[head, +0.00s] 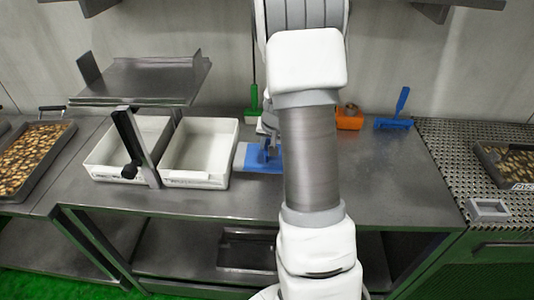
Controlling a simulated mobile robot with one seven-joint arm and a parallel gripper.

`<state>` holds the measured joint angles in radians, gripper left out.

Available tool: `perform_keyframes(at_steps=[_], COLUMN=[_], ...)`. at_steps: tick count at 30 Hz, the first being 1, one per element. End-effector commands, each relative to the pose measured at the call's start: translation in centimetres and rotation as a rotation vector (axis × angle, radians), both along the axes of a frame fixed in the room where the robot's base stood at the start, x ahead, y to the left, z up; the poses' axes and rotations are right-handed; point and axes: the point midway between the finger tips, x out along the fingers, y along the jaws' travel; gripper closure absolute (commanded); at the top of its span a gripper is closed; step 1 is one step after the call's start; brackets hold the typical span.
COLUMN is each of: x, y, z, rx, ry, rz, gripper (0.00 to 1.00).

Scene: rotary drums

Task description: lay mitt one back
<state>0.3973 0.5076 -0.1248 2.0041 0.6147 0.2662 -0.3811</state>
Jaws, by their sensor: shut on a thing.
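My gripper (268,148) is in the middle of the table, largely hidden behind my own arm. It is shut on a blue thing (262,163), which looks like the mitt, low over or on the steel tabletop. Its right part is hidden by my arm, and I cannot tell whether it touches the table. A pale piece shows at its left end, close to the right white bin.
Two white bins (200,180) stand left of the gripper, with a steel shelf (145,80) above. An orange thing (349,118) and a blue handled tool (396,112) lie at the back right. The tabletop (395,175) right of my arm is clear.

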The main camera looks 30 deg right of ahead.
Motion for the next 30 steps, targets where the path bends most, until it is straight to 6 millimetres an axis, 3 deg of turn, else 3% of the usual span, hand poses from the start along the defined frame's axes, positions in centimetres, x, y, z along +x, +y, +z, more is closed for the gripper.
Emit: perform_keyframes(at_steps=[10, 21, 22, 24, 27, 30], x=[0.0, 0.1, 0.1, 0.1, 0.1, 0.1], y=[0.1, 0.1, 0.1, 0.1, 0.1, 0.1], z=[-4.0, -4.4, -4.3, -4.3, -4.3, -4.3], rx=[0.001, -0.001, -0.001, -0.001, -0.001, -0.001], ry=[0.001, -0.002, -0.001, -0.001, -0.001, -0.001], rz=[-0.003, 0.000, 0.000, 0.000, 0.000, 0.000], gripper=[1.00, 1.00, 0.75, 0.63, 0.49, 0.49])
